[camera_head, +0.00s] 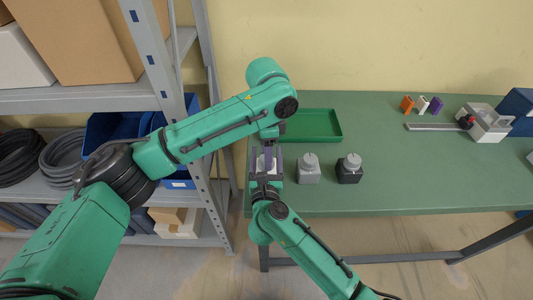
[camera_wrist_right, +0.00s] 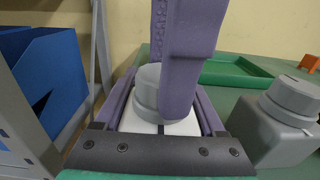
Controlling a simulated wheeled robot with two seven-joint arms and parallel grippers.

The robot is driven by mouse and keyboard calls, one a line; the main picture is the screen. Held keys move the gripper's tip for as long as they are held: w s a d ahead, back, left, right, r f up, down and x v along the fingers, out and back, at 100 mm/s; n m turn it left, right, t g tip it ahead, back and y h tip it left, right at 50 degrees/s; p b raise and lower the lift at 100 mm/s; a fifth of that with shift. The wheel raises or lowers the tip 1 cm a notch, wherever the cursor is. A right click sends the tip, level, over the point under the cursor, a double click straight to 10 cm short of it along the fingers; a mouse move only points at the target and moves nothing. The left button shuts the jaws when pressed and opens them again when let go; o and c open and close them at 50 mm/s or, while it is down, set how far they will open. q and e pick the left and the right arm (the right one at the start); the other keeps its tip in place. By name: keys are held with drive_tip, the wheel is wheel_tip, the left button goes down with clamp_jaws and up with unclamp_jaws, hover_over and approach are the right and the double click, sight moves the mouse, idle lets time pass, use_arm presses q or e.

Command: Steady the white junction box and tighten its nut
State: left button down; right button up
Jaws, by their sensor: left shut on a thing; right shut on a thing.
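The white junction box (camera_wrist_right: 180,127) stands at the table's near left edge; in the head view it is mostly hidden between my grippers. Its round grey nut (camera_wrist_right: 148,88) sits on top. My right gripper (camera_head: 267,167) comes from the near side, its purple fingers shut on the box's two sides, as the right wrist view (camera_wrist_right: 160,112) shows. My left gripper (camera_head: 268,148) points down from above and is shut on the nut. One of its purple fingers (camera_wrist_right: 183,75) covers part of the nut in the wrist view.
A grey box (camera_head: 308,174) and a black box (camera_head: 349,174), each with a round nut, stand close on the right. A green tray (camera_head: 312,137) lies behind. A shelf rack (camera_head: 165,75) stands left of the table (camera_head: 430,185). The table's middle is clear.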

use_arm(q)
drive_tip(key=m, duration=0.5)
drive_tip(key=shift+r+m, duration=0.1)
drive_tip(key=shift+m, duration=0.2)
drive_tip(key=m, duration=0.4)
drive_tip(key=shift+m, duration=0.4)
drive_tip(key=shift+c, duration=1.7)
unclamp_jaws()
wheel_tip(320, 180, up, 12)
